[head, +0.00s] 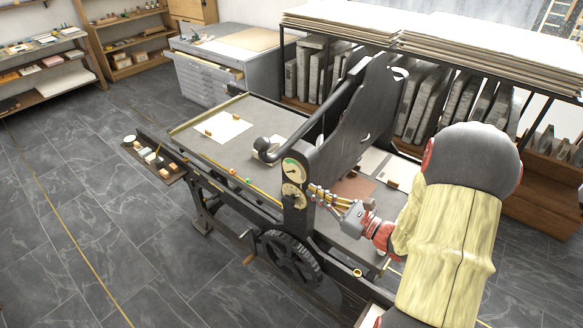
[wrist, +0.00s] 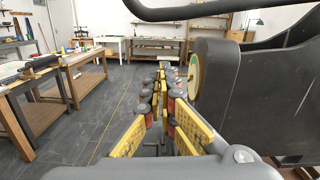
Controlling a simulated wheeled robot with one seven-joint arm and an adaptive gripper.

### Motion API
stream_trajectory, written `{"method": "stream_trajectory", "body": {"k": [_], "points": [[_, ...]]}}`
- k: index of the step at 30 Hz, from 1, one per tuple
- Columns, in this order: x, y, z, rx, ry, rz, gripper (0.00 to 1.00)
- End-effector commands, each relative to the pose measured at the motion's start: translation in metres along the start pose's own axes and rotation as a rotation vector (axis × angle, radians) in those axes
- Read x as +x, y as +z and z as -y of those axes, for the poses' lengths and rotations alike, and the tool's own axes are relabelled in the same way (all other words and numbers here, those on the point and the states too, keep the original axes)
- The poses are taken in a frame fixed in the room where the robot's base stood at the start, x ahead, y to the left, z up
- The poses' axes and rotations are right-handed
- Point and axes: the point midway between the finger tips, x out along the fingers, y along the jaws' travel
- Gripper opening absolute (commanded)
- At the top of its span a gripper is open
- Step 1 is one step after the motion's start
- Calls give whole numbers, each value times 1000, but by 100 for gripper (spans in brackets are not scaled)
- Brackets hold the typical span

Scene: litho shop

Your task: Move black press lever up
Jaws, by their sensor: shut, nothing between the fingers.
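The black press lever (head: 322,115) is a long dark bar slanting down along the near side of the press's tall black side frame (head: 362,115). Its lower end bends left to a round dark knob (head: 262,144) over the press bed. In the wrist view a curved black bar (wrist: 200,13), apparently the lever, crosses the top. My gripper (head: 316,190) has yellow fingers and is right of and below the knob, beside the round gauges (head: 293,170). In the wrist view my gripper (wrist: 165,72) is shut and empty, left of a gauge (wrist: 194,75). I see no contact with the lever.
The press bed (head: 195,140) holds a white sheet. A small side tray (head: 150,160) juts out left. A dark handwheel (head: 292,258) is below the gauges. A rack of grey slabs (head: 425,105) stands behind the press. Dark tiled floor (head: 70,200) is clear on the left.

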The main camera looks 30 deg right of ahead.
Motion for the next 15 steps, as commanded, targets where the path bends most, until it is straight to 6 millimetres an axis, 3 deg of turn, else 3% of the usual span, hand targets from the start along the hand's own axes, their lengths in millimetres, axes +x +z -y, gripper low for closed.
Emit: {"method": "stream_trajectory", "body": {"k": [5,15], "points": [[16,-1,1,2,-4,2,0],[79,-1,0,1,1,2,0]]}}
